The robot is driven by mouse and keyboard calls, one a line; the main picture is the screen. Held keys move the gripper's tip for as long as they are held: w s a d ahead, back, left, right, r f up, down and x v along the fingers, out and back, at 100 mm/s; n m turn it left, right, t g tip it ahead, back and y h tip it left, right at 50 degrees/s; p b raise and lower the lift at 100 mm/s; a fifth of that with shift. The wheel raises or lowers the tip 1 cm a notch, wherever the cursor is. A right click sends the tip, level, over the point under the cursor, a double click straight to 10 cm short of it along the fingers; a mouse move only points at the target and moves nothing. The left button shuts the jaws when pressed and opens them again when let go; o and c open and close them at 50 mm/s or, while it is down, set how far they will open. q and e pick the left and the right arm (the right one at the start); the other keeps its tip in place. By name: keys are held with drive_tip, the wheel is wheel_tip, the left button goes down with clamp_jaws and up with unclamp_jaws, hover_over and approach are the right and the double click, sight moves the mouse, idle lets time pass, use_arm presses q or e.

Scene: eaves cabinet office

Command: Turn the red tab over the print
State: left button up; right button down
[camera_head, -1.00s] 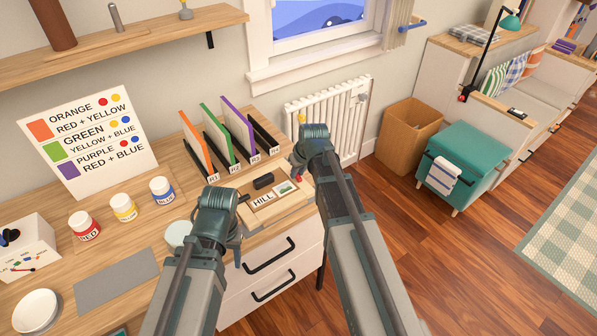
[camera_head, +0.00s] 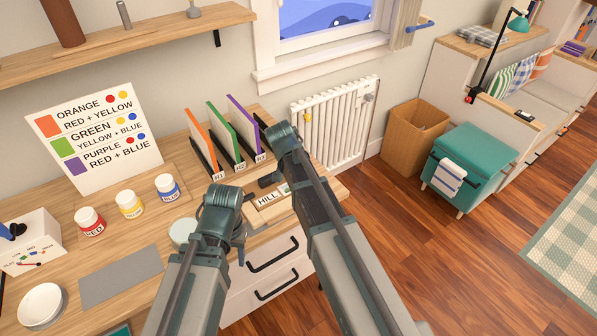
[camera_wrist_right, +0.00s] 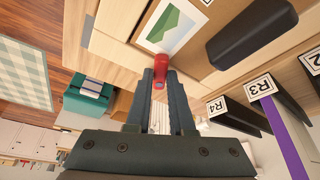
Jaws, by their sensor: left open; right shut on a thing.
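The print (camera_wrist_right: 172,27), a small card with a green and blue picture, lies in a wooden frame on the desk in the right wrist view. In the head view it is mostly behind my right arm, beside the HILL label (camera_head: 267,199). The red tab (camera_wrist_right: 159,70) is at the print's edge, between the fingertips of my right gripper (camera_wrist_right: 160,80), which is shut on it. Its fingertips are hidden in the head view. My left gripper (camera_head: 239,250) is open near the desk's front edge, left of the HILL label, with its fingers partly hidden.
A dark block (camera_wrist_right: 252,35) lies beside the print. Upright orange, green and purple boards (camera_head: 222,134) stand in black holders behind. Red, yellow and blue paint jars (camera_head: 129,205), a grey mat (camera_head: 120,275) and a white bowl (camera_head: 41,303) occupy the left of the desk.

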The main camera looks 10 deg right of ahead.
drive_tip(key=m, duration=0.2)
drive_tip(key=m+g, duration=0.1)
drive_tip(key=w+m+h, duration=0.1)
drive_tip(key=m, duration=0.1)
drive_tip(key=shift+a+m+g, duration=0.3)
drive_tip(key=shift+a+g, duration=0.05)
drive_tip(key=shift+g, duration=0.05)
idle(0.4)
drive_tip(key=c, duration=0.8)
unclamp_jaws()
drive_tip(key=p+v, duration=1.2)
drive_tip(key=v, duration=0.1)
drive_tip(key=shift+a+r+p, duration=0.3)
drive_tip(key=shift+p, duration=0.1)
